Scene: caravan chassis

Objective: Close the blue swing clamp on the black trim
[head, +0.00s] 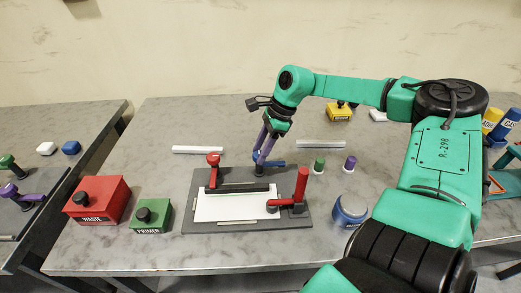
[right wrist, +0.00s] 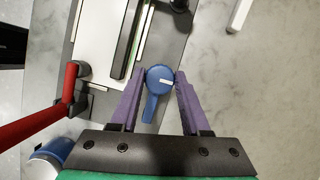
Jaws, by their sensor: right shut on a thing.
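The blue swing clamp (head: 272,163) is at the back right of the grey fixture plate (head: 190,215). In the right wrist view the clamp (right wrist: 158,80) shows a round top with a white mark and a blue arm pointing away from the black trim (right wrist: 128,40). The trim (head: 237,189) lies along a white panel (head: 235,208) on the plate. My right gripper (head: 262,156), with purple fingers, is shut on the clamp; the fingers (right wrist: 159,76) stand on both sides of its round top. My left gripper is not in view.
A red clamp (head: 213,160) stands at the trim's left end, and another with a tall red handle (head: 302,184) at the plate's right. A red waste box (head: 97,201), a green primer box (head: 151,215) and a blue container (head: 350,209) flank the plate.

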